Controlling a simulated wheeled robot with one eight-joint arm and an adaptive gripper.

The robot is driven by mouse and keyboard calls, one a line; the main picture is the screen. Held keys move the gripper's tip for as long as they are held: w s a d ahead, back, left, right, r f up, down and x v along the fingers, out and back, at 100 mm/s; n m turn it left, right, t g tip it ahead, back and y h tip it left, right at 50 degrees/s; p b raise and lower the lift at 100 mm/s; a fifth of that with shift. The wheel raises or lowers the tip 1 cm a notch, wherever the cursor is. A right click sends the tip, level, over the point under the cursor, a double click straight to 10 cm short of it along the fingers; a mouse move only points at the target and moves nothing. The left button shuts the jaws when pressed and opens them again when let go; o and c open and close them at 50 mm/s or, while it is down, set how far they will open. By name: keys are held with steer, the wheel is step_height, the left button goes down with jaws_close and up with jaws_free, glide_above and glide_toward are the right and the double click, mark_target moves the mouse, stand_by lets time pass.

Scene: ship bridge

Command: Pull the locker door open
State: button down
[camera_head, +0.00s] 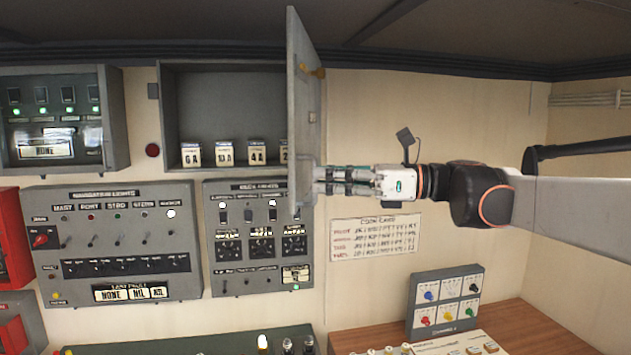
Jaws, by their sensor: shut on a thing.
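The locker (222,92) is a grey wall box at the upper middle, with its inside in view. Its grey door (299,112) stands swung out from the right side, seen nearly edge-on. My gripper (322,181) comes from the right and is shut at the door's lower right face. What its fingertips hold there is too small to make out, but it lies at the door. Several labelled fuse boxes (224,152) stand on the locker's floor; one is partly hidden by the door.
A navigation lights panel (112,240) and a smaller switch panel (258,275) are on the wall below the locker. A code card (375,238) hangs below my arm. A grey box with coloured knobs (446,303) stands on the wooden desk (530,330).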

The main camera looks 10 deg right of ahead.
steer(key=shift+w+d+r, duration=0.15)
steer(key=shift+w+r, duration=0.2)
steer(key=c, duration=1.7)
jaws_free()
steer(key=shift+w+d+f, duration=0.1)
steer(key=shift+w, duration=0.1)
steer(key=shift+w+f, duration=0.15)
steer(key=shift+f, duration=0.1)
steer(key=v, duration=1.2)
